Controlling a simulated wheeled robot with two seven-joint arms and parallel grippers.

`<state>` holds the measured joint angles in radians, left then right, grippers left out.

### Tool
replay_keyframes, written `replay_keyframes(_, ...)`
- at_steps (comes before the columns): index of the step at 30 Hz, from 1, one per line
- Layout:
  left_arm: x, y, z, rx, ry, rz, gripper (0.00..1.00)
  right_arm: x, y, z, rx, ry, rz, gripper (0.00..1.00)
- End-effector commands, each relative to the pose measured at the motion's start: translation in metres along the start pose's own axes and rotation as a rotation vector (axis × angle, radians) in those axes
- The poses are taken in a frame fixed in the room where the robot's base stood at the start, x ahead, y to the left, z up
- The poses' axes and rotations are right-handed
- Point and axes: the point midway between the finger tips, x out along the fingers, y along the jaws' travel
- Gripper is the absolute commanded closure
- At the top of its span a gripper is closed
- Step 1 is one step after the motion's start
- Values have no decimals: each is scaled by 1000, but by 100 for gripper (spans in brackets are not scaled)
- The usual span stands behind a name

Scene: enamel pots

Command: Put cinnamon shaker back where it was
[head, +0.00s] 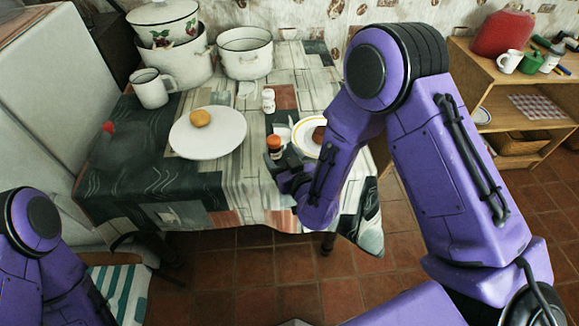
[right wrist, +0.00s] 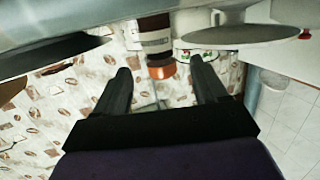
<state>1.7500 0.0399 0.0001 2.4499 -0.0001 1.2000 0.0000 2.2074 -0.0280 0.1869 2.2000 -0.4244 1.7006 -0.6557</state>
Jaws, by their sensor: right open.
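My right gripper (head: 279,167) is open at the shaker, low over the table edge. In the right wrist view, which looks upside down, the shaker (right wrist: 154,38) shows just beyond and between the spread fingertips of the gripper (right wrist: 160,68). The fingers do not visibly grip it. In the head view, the gripper hides the shaker's lower part. My left arm shows at the lower left, but its gripper is out of view.
A white plate (head: 222,140) with a yellow bun (head: 200,118) is left of the shaker. Small white shakers (head: 268,98) stand behind. Another plate (head: 301,139) is right, partly hidden by my arm. A mug (head: 151,90) and enamel pots (head: 245,55) stand at the back.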

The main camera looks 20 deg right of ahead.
Motion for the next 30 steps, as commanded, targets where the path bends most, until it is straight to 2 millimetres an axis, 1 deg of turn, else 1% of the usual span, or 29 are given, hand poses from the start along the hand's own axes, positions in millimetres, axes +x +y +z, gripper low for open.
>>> replay_keyframes(1,5,0,2,0,0,0,13,-13,-1,3,-3,-1,-3,28)
replay_keyframes(3,8,1,3,0,0,0,13,-30,-1,3,-2,0,-3,28)
replay_keyframes(6,11,1,5,0,0,0,13,-50,0,2,-2,0,-2,28)
replay_keyframes(9,13,1,5,0,0,0,13,-62,0,1,-1,1,-1,28)
replay_keyframes(12,13,1,5,0,0,0,13,-68,0,0,0,2,0,28)
replay_keyframes(17,12,1,5,0,0,0,13,-68,0,0,1,2,1,28)
replay_keyframes(19,12,1,5,0,0,0,13,-70,3,9,8,-27,9,28)
replay_keyframes(20,13,1,5,0,0,0,13,-73,7,20,19,-61,20,28)
replay_keyframes(22,13,1,5,0,0,0,13,-85,21,62,62,-193,66,28)
replay_keyframes(23,13,1,5,0,0,0,13,-95,29,85,87,-269,96,28)
replay_keyframes(24,13,1,5,0,0,0,13,-112,42,118,125,-379,146,28)
replay_keyframes(26,12,1,5,0,0,0,13,-145,60,167,187,-550,236,28)
replay_keyframes(27,12,1,5,0,0,0,13,-170,72,196,227,-655,301,28)
replay_keyframes(29,12,1,5,0,0,0,13,-208,86,229,278,-791,398,28)
replay_keyframes(30,12,1,5,0,0,0,13,-232,94,246,304,-864,456,28)
